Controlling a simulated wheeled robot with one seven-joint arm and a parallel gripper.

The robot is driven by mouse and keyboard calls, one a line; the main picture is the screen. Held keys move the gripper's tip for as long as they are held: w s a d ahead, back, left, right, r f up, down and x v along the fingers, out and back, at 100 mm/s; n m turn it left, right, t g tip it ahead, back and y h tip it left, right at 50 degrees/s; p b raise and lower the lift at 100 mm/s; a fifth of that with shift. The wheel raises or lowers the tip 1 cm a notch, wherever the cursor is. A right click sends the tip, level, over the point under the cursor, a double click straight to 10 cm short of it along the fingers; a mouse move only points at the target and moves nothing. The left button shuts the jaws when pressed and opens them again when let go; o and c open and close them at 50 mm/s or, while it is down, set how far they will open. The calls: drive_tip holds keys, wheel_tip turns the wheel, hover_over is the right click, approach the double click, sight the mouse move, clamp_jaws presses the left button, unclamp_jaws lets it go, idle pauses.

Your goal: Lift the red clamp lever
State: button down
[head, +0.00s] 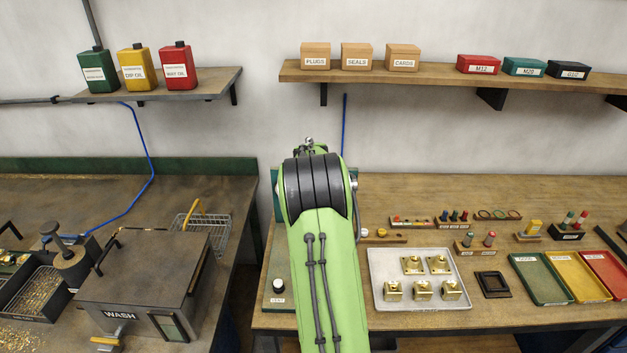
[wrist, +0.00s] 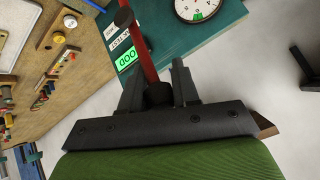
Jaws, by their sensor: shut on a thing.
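The red clamp lever (wrist: 140,48) shows in the wrist view as a red bar running from a dark round end at the top to a black knob (wrist: 157,95). My gripper (wrist: 158,85) is shut on the lever's black knob, with one dark finger on each side. The lever stands over a teal panel (wrist: 220,42) that carries a dial gauge and a green lit display. In the head view my green arm hides the gripper and the lever.
A pale tray (head: 420,300) with several brass parts lies right of my arm. A wash box (head: 145,275) stands on the left bench. A shelf (head: 450,77) with boxes hangs above. Green, yellow and red trays lie at the right.

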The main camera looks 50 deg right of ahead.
drive_tip(key=shift+a+f, duration=0.1)
drive_tip(key=shift+f, duration=0.1)
drive_tip(key=c, duration=1.3)
unclamp_jaws()
drive_tip(key=o, duration=0.4)
drive_tip(key=shift+w+d+f, duration=0.1)
drive_tip(key=shift+w+d, duration=0.05)
drive_tip(key=shift+d, duration=0.05)
drive_tip(key=b+v, duration=0.2)
drive_tip(key=v, duration=1.4)
